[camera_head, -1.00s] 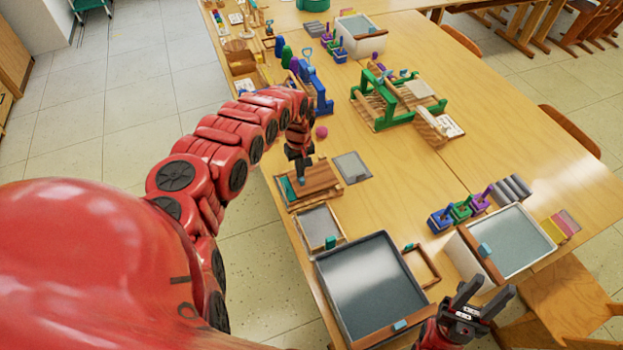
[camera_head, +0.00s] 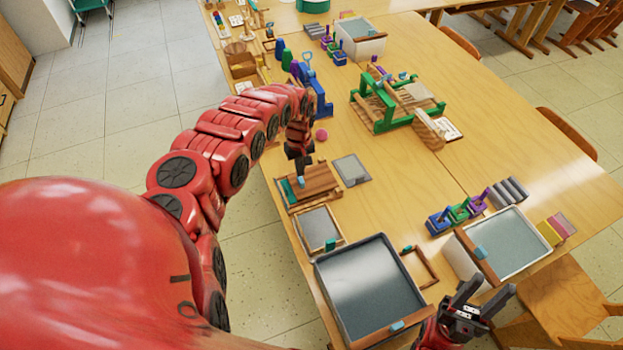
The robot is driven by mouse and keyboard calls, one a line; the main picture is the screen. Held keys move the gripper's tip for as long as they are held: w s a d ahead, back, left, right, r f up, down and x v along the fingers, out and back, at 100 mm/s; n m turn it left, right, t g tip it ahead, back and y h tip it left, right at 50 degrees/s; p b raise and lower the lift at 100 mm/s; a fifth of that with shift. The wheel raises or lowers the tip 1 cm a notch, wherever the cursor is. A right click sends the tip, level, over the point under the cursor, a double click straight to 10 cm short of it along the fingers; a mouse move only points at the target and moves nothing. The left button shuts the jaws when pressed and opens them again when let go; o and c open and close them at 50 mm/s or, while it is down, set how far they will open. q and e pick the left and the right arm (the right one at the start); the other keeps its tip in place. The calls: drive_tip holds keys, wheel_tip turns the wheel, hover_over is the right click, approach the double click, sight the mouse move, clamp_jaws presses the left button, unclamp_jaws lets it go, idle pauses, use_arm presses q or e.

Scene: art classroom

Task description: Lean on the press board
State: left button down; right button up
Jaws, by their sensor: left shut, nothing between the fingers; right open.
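The press board (camera_head: 322,178) is a small wooden board on a wooden base near the table's left edge, with teal and blue bits on it. My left gripper (camera_head: 304,177) is shut and points down onto the board from above. Its tips look to be at or very near the board's top; I cannot tell whether they touch. My own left arm comes in from the left and covers part of the table edge. My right gripper (camera_head: 477,305) is open and empty at the lower right, beside the large grey tray, far from the board.
A flat grey sheet (camera_head: 352,168) lies right of the board. A framed screen (camera_head: 317,227) and a large water tray (camera_head: 360,283) stand nearer. A green and wooden press frame (camera_head: 390,104) stands farther back. A white tub (camera_head: 470,257) is at the right. The table's middle is clear.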

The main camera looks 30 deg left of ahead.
sight(301, 179)
use_arm(q)
drive_tip(key=shift+r+p, duration=1.5)
drive_tip(key=shift+r, duration=0.8)
